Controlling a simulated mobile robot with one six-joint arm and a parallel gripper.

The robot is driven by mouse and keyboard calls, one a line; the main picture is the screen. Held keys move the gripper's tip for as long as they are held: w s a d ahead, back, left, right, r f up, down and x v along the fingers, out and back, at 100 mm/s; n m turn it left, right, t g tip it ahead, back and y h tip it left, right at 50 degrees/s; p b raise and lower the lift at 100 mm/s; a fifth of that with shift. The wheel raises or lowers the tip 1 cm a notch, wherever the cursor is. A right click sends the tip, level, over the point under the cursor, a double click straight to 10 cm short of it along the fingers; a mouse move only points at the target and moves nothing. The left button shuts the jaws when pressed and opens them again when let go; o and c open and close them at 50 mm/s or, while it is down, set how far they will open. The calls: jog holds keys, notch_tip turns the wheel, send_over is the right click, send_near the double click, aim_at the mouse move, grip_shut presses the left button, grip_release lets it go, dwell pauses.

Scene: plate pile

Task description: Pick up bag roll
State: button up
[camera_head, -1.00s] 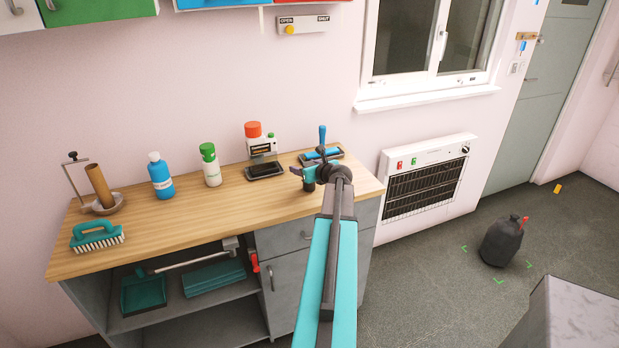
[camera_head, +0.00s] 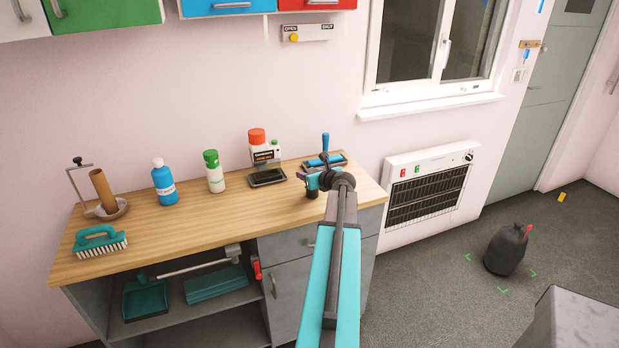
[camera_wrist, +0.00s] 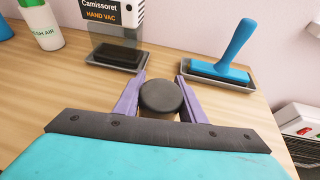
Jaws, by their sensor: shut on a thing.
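The bag roll appears to be the short dark cylinder (camera_wrist: 160,97) between my gripper's two purple fingers in the wrist view. Its round black top faces the camera, and its lower part is mostly hidden. My gripper (camera_wrist: 158,92) is shut on it from both sides. In the head view, my gripper (camera_head: 312,182) is over the right end of the wooden worktop (camera_head: 200,225), with the dark roll (camera_head: 312,193) at its tip. The roll looks upright. I cannot tell whether it touches the worktop.
Behind the gripper are a blue-handled tool in a tray (camera_head: 325,155) and a hand vac (camera_head: 264,150) with a dark tray before it. Bottles, a brush (camera_head: 98,240) and a holder stand left. A black bag (camera_head: 506,249) sits on the floor right. The middle worktop is clear.

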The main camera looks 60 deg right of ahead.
jog(key=s+d+r+b, duration=0.1)
jog(key=s+r+b, duration=0.1)
jog(key=s, duration=0.6)
jog(key=s+d+r+b, duration=0.1)
jog(key=s+r+b, duration=0.1)
jog(key=s, duration=0.5)
jog(key=shift+s+d+r, duration=0.3)
jog(key=shift+s+r, duration=0.1)
jog(key=shift+r, duration=0.05)
